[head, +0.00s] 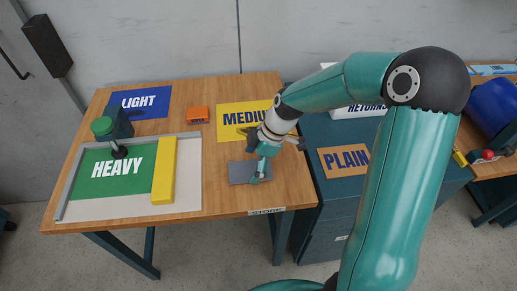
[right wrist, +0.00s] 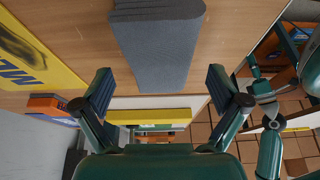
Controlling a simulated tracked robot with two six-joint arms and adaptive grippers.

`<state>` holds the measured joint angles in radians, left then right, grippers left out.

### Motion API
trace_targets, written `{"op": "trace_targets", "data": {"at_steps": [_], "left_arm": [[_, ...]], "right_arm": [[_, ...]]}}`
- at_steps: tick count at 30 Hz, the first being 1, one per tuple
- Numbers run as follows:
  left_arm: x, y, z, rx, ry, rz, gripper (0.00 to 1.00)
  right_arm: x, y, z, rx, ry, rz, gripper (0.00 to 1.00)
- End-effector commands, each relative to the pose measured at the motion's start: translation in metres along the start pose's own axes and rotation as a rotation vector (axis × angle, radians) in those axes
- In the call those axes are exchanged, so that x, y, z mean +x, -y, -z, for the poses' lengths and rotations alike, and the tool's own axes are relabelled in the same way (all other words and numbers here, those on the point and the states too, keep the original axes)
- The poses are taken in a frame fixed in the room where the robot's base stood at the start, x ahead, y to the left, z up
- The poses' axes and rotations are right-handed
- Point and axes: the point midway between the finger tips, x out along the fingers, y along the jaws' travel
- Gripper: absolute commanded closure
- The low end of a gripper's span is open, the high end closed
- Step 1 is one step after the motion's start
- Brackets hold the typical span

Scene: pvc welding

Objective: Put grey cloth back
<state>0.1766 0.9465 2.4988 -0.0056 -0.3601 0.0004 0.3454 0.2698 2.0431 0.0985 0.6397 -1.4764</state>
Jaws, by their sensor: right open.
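The grey cloth (head: 243,173) lies flat on the wooden table near its front right edge, as a folded-looking slab. It also shows at the top middle of the right wrist view (right wrist: 155,50). My right gripper (head: 262,168) is over the cloth's right part in the head view and hides some of it. In the right wrist view my right gripper (right wrist: 160,86) is open, with its two fingers apart, one to each side of the cloth's line. Whether the fingers touch the table cannot be told. My left gripper is not in view.
A yellow MEDIUM mat (head: 232,118) lies behind the cloth, partly covered by my arm. An orange block (head: 198,114), a blue LIGHT mat (head: 138,104), a yellow bar (head: 163,172) and a green HEAVY mat (head: 95,183) are to the left. A STORE label (head: 266,211) marks the front edge.

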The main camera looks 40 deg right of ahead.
Motion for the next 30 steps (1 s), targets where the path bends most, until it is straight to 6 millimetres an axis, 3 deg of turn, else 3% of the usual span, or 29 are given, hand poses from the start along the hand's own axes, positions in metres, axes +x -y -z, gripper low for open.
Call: {"op": "trace_targets", "data": {"at_steps": [15,21,30], "left_arm": [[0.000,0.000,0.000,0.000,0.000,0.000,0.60],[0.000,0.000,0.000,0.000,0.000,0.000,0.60],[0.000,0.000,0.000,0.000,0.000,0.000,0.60]], "right_arm": [[-0.095,-0.001,0.000,0.000,-0.001,-0.004,0.03],[-0.108,0.000,0.000,0.000,0.000,-0.001,0.03],[-0.108,0.000,0.000,0.000,0.000,0.000,0.03]]}}
